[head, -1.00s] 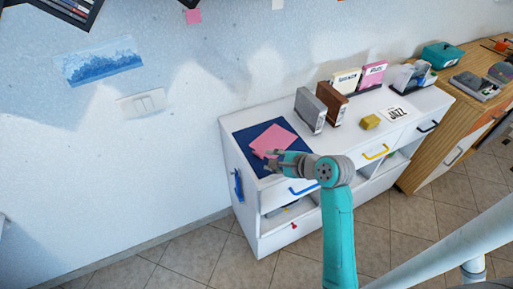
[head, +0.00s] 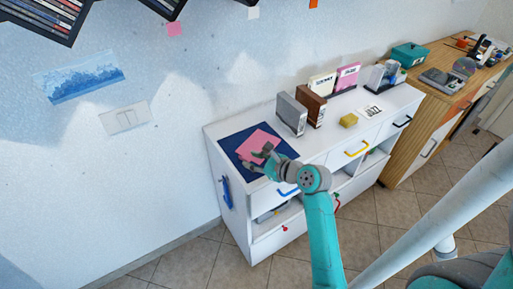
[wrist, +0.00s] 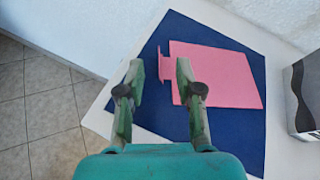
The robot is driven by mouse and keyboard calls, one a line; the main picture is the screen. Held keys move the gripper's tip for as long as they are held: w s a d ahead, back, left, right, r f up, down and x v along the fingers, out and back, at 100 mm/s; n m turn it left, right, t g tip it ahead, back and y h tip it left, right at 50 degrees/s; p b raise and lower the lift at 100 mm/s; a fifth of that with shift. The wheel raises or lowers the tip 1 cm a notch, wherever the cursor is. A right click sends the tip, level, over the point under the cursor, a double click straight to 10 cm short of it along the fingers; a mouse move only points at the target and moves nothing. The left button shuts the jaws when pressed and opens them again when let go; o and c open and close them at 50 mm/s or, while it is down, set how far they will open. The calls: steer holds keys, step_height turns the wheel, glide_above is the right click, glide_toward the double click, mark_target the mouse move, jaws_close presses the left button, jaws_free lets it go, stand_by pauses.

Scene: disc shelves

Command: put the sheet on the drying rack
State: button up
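The pink sheet (head: 258,138) lies flat on a dark blue mat (head: 232,140) at the left end of the white cabinet top. In the wrist view the sheet (wrist: 220,75) has a narrow tab on its left side, and the blue mat (wrist: 245,135) shows around it. My gripper (head: 257,157) is over the front part of the mat. I cannot make out a drying rack for certain.
A grey box (head: 292,114) and a brown box (head: 312,107) stand right of the mat. A yellow block (head: 349,120) and a JAZZ card (head: 371,111) lie farther right. A wooden cabinet (head: 410,150) adjoins the white one. Black wall shelves (head: 45,20) hang at top left.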

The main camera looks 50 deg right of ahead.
steer(key=x, duration=0.5)
steer(key=shift+s+f, duration=0.1)
steer(key=shift+f, duration=0.05)
steer(key=shift+c, duration=0.2)
jaws_close()
